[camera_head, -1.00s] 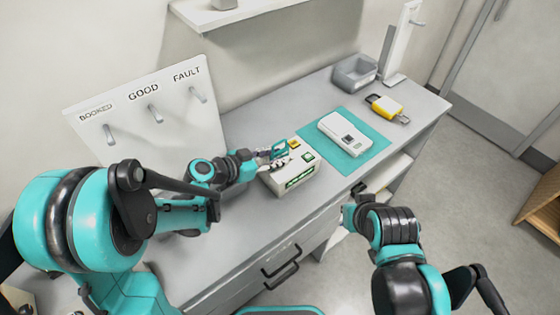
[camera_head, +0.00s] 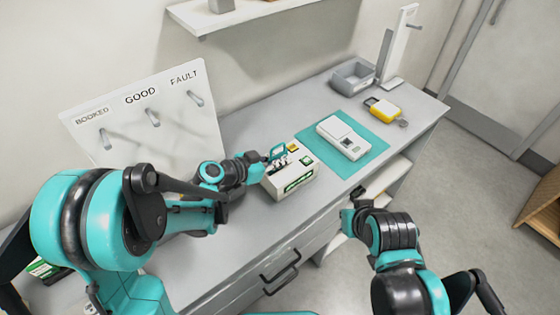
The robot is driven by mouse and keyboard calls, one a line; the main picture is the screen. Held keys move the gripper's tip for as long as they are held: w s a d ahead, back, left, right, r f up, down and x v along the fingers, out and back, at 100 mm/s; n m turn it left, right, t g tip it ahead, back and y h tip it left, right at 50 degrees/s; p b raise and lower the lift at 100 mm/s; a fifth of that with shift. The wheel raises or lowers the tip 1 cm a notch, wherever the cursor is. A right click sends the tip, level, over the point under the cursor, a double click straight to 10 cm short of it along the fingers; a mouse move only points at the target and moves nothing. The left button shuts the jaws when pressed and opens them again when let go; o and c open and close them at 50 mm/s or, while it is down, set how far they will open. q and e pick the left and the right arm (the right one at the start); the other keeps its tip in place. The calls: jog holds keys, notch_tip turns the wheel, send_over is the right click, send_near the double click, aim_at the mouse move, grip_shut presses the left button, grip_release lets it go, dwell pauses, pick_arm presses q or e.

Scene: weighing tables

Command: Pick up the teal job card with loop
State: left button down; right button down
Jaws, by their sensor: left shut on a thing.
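The teal job card (camera_head: 277,153) shows as a small teal piece at the fingertips of my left gripper (camera_head: 266,161). The gripper is shut on it, just over the left part of a white box (camera_head: 293,183) with a green label on its front. The gripper and arm partly hide the card, and its loop is too small to make out clearly. I cannot tell whether the card touches the box. My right gripper (camera_head: 352,205) is by the table's front edge, away from the box; its fingers are not clear.
A white device (camera_head: 342,137) lies on a teal mat (camera_head: 372,152). A yellow-and-black item (camera_head: 384,109) and a grey bin (camera_head: 353,77) are farther right. A white board (camera_head: 165,125) with pegs marked BOOKED, GOOD and FAULT stands behind my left arm. The table front is clear.

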pick_arm(q)
jog(key=shift+r, duration=0.6)
jog(key=r, duration=0.1)
jog(key=r+p, duration=0.1)
jog(key=d+r+p, duration=0.1)
jog(key=shift+s+r, duration=0.3)
jog(key=shift+r, duration=0.05)
jog(key=s+d+r+p, duration=0.3)
jog(key=d+r, duration=0.3)
jog(key=d, duration=0.3)
jog(key=shift+s+d, duration=0.35)
jog(key=shift+s, duration=0.25)
